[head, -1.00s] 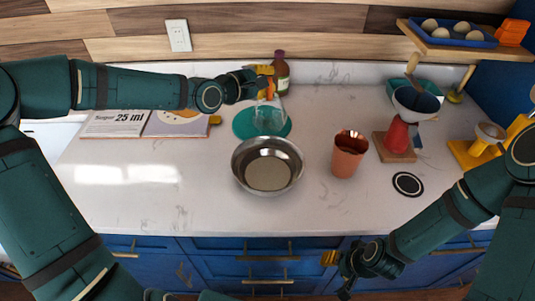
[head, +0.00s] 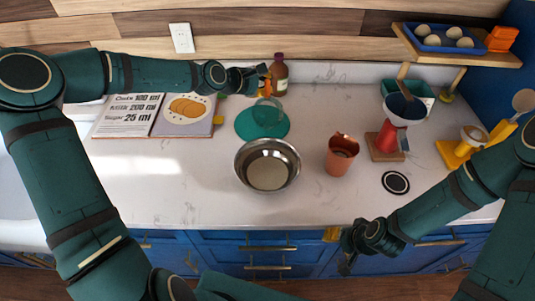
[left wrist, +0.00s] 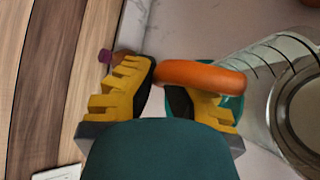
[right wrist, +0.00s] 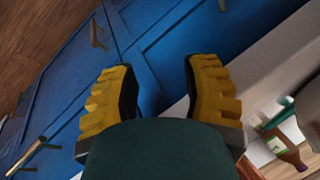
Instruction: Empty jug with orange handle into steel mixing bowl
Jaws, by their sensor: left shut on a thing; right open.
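The clear glass jug (head: 272,104) shows above the teal mat at the back of the counter; it appears lifted. Its orange handle (left wrist: 200,76) lies between the fingers of my left gripper (left wrist: 170,90), which is shut on it. That gripper (head: 264,80) reaches in from the left in the head view. The jug's glass body (left wrist: 262,85) is right of the fingers in the left wrist view; its contents are not clear. The steel mixing bowl (head: 243,166) stands upright in front of the mat and looks empty. My right gripper (right wrist: 160,95) is open and empty by the counter's front edge.
The round teal mat (head: 250,127) is behind the bowl. A dark bottle (head: 279,72) stands close behind the left gripper. A copper cup (head: 341,158) and a red-based funnel stand (head: 388,138) are at right. An open cookbook (head: 150,118) lies left. The front-left counter is clear.

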